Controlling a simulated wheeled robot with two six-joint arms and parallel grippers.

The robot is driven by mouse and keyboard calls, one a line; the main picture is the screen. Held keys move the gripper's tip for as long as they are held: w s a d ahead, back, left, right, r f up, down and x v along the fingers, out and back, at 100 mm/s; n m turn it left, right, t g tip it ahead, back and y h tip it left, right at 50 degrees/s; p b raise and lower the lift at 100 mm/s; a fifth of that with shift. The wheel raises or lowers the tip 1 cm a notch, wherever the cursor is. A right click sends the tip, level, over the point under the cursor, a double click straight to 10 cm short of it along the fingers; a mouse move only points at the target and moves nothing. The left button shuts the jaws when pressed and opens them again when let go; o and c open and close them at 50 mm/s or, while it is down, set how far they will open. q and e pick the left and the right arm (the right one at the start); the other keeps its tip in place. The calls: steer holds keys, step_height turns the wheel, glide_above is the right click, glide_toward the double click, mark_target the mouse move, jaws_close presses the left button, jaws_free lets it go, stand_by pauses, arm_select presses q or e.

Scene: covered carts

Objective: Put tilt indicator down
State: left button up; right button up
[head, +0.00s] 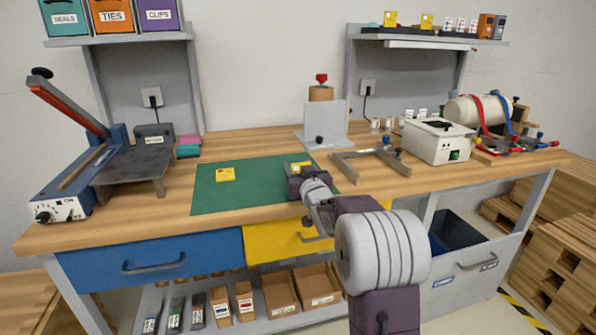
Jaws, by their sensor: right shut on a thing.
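My right gripper (296,178) reaches in from the lower right over the right part of the green mat (252,197). It is shut on a small yellow tilt indicator (300,166), which shows just beyond the jaws and is partly hidden by them. I cannot tell whether the held indicator touches the mat. Another flat yellow piece (225,174) with a small dark mark lies on the left part of the mat. My left gripper is out of view.
A lever device (75,175) stands at the left of the wooden bench. A grey upright stand (325,125), a metal bracket (370,165) and a white box machine (437,142) stand behind and right of the mat. The mat's middle is clear.

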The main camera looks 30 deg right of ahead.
steer(key=shift+f+b, duration=0.25)
steer(key=shift+b, duration=0.05)
steer(key=o, duration=1.3)
steer(key=shift+r, duration=0.1)
steer(key=shift+r+p, duration=0.2)
steer(key=shift+p, duration=0.1)
steer(key=shift+s, duration=0.25)
steer(key=p+v, duration=0.1)
steer(key=v, duration=1)
steer(key=shift+s, duration=0.25)
